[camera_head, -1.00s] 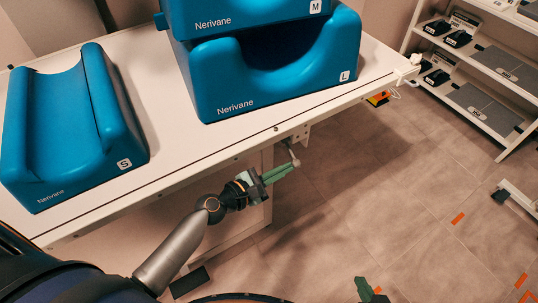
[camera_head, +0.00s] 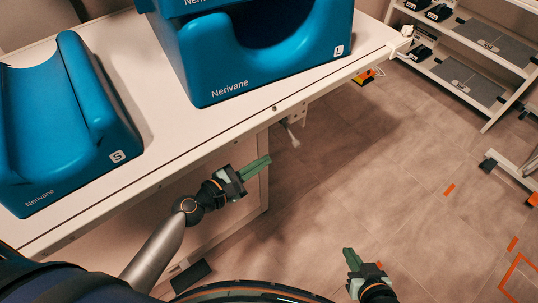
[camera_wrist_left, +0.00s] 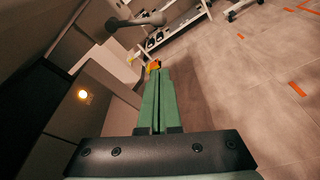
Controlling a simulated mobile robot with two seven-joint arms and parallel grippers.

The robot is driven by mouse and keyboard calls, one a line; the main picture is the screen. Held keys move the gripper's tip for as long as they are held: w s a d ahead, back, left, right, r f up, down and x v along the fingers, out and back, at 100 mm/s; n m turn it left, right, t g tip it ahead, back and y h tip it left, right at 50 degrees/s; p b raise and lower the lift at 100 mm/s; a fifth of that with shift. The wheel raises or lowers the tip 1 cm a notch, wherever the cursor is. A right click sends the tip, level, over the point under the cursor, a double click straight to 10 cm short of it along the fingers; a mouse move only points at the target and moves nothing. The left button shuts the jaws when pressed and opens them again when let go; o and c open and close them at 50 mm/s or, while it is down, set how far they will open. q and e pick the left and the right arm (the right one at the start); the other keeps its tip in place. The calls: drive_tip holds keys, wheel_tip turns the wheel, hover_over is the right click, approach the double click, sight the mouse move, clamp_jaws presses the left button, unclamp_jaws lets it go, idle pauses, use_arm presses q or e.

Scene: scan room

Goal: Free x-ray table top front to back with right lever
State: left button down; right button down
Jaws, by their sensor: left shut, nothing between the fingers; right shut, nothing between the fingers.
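The x-ray table top (camera_head: 160,128) is a white slab with a dark line along its front edge. A small pale lever with a rounded end (camera_head: 293,139) hangs under that edge. A grey lever with a round knob (camera_wrist_left: 113,26) shows at the top of the left wrist view, beyond the fingers. My left gripper (camera_head: 264,162) has green fingers, is shut and empty, and is below and a little left of the lever, apart from it. Its fingers also show in the left wrist view (camera_wrist_left: 157,75). My right gripper (camera_head: 348,251) is shut and empty, low over the floor.
Blue cushions marked S (camera_head: 68,138) and L (camera_head: 265,75) lie on the table, with another on top of L. A yellow-orange item (camera_head: 366,75) hangs under the table's right end. White shelves (camera_head: 480,60) stand at the right. The floor between is clear.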

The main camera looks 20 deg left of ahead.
use_arm(q)
drive_tip(key=v, duration=0.6)
drive_tip(key=shift+s, duration=0.1)
idle(0.4)
